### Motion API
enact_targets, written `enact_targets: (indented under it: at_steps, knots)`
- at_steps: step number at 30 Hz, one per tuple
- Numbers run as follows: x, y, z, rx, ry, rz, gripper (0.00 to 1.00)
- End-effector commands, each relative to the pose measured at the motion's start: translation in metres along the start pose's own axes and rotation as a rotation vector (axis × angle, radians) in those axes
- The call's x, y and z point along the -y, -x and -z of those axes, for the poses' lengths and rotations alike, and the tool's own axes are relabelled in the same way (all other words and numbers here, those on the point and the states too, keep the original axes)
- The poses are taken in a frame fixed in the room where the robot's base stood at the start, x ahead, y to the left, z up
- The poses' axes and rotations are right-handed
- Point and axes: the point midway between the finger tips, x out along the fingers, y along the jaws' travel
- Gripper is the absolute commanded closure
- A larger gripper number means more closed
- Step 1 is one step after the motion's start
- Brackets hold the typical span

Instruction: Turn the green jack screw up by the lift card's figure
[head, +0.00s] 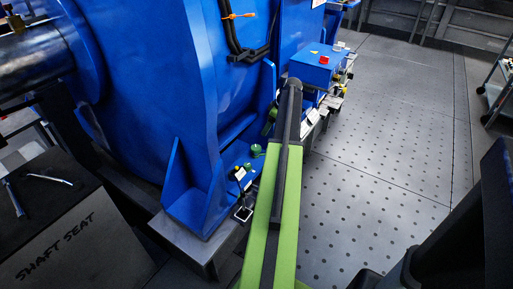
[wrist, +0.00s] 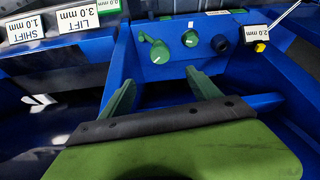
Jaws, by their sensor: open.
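In the wrist view my gripper (wrist: 162,92) is open, its two green fingers apart with nothing between them. Beyond the fingertips is a blue plate with a green jack screw (wrist: 159,52), which has a round head and a smaller green knob up and left of it. The jack screw is clear of the fingers. The lift card (wrist: 88,13) is upside down at the top left and reads 3.0 mm. In the head view, green screw parts (head: 256,150) show by the blue machine foot, left of my arm. My fingers cannot be told clearly there.
A shift card (wrist: 24,29) stands beside the lift card. A dark knob (wrist: 220,44) and a yellow-and-black part (wrist: 260,47) under a 2.0 mm card (wrist: 257,33) sit to the right. A blue box with a red button (head: 324,60) stands behind my arm. The floor (head: 390,150) at right is clear.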

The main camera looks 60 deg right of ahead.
Motion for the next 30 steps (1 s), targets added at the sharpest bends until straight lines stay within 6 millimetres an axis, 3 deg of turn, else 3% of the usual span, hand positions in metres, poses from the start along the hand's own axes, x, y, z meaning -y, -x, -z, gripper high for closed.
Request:
enact_targets:
  at_steps: [1, 21, 30]
  knots:
    - [0.000, -0.014, -0.003, 0.000, 0.001, 0.000, 0.28]
    - [-0.001, -0.154, -0.004, 0.000, 0.000, 0.000, 0.28]
    - [0.000, -0.161, 0.000, 0.000, 0.000, -0.001, 0.28]
